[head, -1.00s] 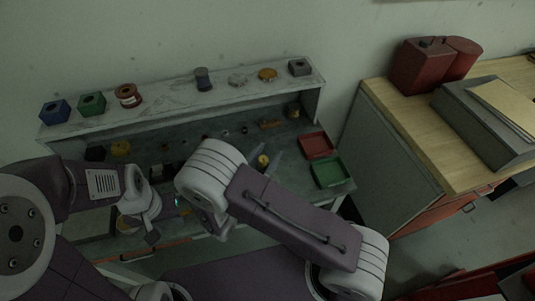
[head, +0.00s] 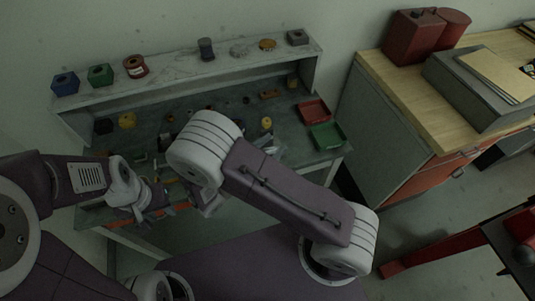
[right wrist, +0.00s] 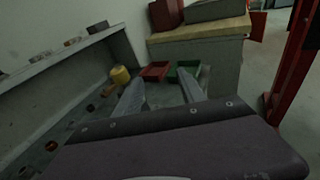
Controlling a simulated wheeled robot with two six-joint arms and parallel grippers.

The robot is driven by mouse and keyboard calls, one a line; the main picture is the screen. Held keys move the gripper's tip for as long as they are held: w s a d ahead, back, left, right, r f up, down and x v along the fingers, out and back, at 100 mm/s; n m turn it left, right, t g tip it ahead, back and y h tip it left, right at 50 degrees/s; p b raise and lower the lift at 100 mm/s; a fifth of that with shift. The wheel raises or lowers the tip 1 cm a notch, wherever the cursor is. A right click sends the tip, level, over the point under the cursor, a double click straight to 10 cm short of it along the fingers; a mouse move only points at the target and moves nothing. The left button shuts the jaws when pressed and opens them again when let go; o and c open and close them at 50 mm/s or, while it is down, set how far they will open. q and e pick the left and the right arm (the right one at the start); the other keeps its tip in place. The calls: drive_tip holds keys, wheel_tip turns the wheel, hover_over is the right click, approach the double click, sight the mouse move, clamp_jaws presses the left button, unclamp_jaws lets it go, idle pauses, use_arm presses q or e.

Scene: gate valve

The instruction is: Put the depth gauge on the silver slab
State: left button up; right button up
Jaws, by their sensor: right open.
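I cannot make out the depth gauge or the silver slab with certainty; my right arm covers the middle of the workbench (head: 310,160), and the small items there are dark. My left gripper (head: 152,216) is at the front left edge of the bench in the head view; its finger gap is unclear. My right gripper (right wrist: 160,95) is open in the right wrist view, with nothing seen between its two fingers. In the head view it is partly hidden behind my right arm, over the bench right of middle.
A red tray (head: 313,110) and green tray (head: 325,136) sit at the bench's right end. Spools and blocks stand on the raised shelf (head: 180,66). A wooden-topped cabinet (head: 405,90) stands to the right.

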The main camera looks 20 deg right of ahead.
drive_tip(key=s+d+f+m+g+y, duration=0.2)
drive_tip(key=s+m+g+y, duration=0.35)
drive_tip(key=s+m, duration=0.2)
drive_tip(key=s+d+f+m+g+y, duration=0.2)
drive_tip(key=s+d+m+g+y, duration=0.15)
drive_tip(key=s+m+g, duration=0.35)
drive_tip(key=w+a+r+m+t+y, duration=0.2)
drive_tip(key=w+m+t+y, duration=0.3)
drive_tip(key=m, duration=0.4)
drive_tip(key=shift+a+r, duration=0.25)
drive_tip(key=shift+a, duration=0.6)
drive_tip(key=shift+t, duration=0.25)
